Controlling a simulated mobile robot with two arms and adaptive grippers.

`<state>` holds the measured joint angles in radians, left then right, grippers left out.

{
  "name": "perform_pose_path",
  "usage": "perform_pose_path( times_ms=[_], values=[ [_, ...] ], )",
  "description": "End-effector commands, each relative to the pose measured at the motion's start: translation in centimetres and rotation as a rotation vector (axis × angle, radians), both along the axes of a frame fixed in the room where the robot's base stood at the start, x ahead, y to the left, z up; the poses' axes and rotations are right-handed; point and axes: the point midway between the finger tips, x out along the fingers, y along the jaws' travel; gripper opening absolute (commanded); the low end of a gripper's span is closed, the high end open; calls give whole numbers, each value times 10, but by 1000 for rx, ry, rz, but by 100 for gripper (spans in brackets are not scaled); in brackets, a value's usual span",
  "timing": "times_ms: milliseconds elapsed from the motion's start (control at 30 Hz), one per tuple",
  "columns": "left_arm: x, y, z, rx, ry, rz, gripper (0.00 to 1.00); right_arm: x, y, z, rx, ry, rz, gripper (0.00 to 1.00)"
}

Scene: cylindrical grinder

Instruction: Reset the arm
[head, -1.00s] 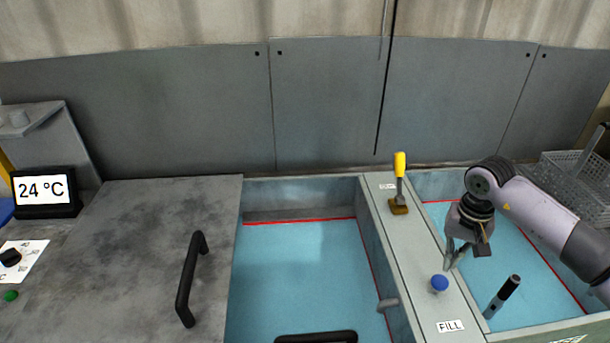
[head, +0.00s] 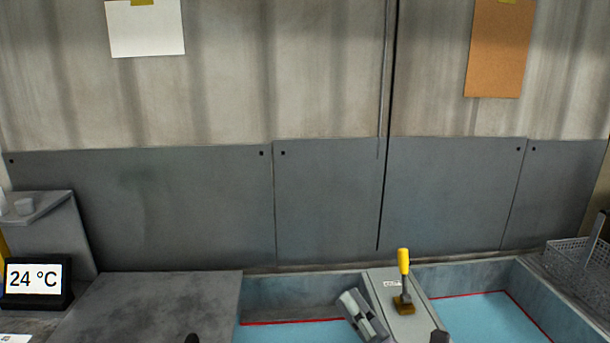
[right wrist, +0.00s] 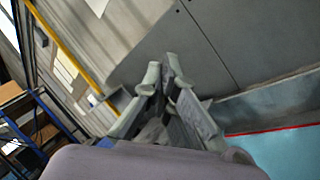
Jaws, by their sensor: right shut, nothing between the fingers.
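My left gripper is not in view.
A yellow-handled brush (head: 403,280) stands on the divider (head: 380,283). A wire basket (head: 575,257) is at the right. Grey panels (head: 180,205) line the back.

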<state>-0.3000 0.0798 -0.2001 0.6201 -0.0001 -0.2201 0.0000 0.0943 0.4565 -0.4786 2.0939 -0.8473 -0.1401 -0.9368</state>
Motion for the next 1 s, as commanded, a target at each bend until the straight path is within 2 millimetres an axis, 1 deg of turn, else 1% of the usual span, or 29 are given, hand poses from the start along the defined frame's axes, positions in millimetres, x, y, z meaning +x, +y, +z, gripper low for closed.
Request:
perform_pose_path(
  times_ms=[33, 67, 100, 167, 200, 233, 267, 300, 333, 367, 400, 533, 600, 700, 867, 900, 1000],
  values=[
    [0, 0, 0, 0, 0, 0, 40, 0, -23, -16, 180, 151, -74, 0],
    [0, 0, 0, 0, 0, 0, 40, 0, -38, -28, 286, 239, -121, 0],
    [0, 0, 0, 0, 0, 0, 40, -2, -56, -46, 426, 355, -183, 0],
    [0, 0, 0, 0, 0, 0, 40, -12, -82, -78, 633, 528, -285, 0],
    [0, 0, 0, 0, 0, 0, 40, -24, -96, -103, 766, 640, -356, 0],
    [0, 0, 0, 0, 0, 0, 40, -34, -105, -121, 863, 723, -411, 0],
    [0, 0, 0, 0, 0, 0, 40, -46, -114, -139, 953, 798, -467, 0],
    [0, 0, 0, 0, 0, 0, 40, -63, -122, -161, 1064, 893, -540, 0],
    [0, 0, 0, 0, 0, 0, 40, -77, -126, -175, 1137, 955, -591, 0],
    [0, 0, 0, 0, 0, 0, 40, -90, -129, -188, 1202, 1012, -640, 0],
    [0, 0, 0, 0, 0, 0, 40, -107, -132, -203, 1280, 1078, -702, 0],
    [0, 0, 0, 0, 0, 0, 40, -158, -134, -239, 1468, 1248, -881, 0],
    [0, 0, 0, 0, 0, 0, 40, -183, -133, -252, 1544, 1318, -966, 0],
    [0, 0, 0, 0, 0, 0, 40, -218, -130, -265, 1634, 1405, -1085, 0],
    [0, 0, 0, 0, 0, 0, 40, -271, -123, -278, 1750, 1524, -1275, 0],
    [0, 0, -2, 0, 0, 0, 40, -268, -122, -290, 1749, 1527, -1284, 0],
    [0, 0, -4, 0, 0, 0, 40, -260, -122, -319, 1739, 1531, -1291, 0]
  ],
)
